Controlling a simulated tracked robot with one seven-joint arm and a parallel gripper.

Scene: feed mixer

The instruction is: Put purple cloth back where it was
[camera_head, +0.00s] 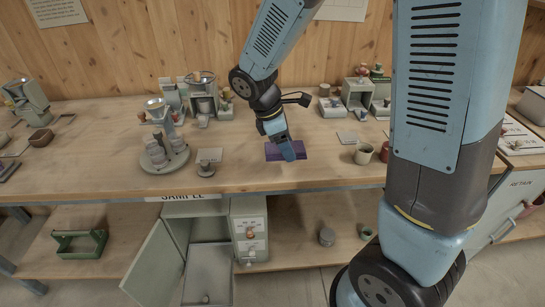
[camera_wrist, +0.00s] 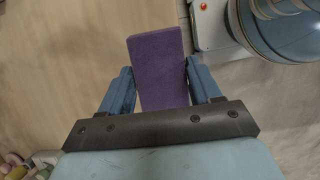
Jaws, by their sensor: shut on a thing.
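The purple cloth (camera_wrist: 158,68) is a flat purple rectangle between the two blue fingers of my gripper (camera_wrist: 158,90) in the wrist view. My gripper is shut on it. I cannot tell whether the cloth touches the bench top. The fingers hide part of it in the head view.
A mug (camera_head: 363,154) stands right of the cloth. A small knobbed object (camera_head: 207,167) and a round-based device (camera_head: 163,140) stand left. Grey machines line the back. Below, a cabinet door (camera_head: 155,268) hangs open beside small drawers (camera_head: 250,229). Bare bench top lies behind the cloth.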

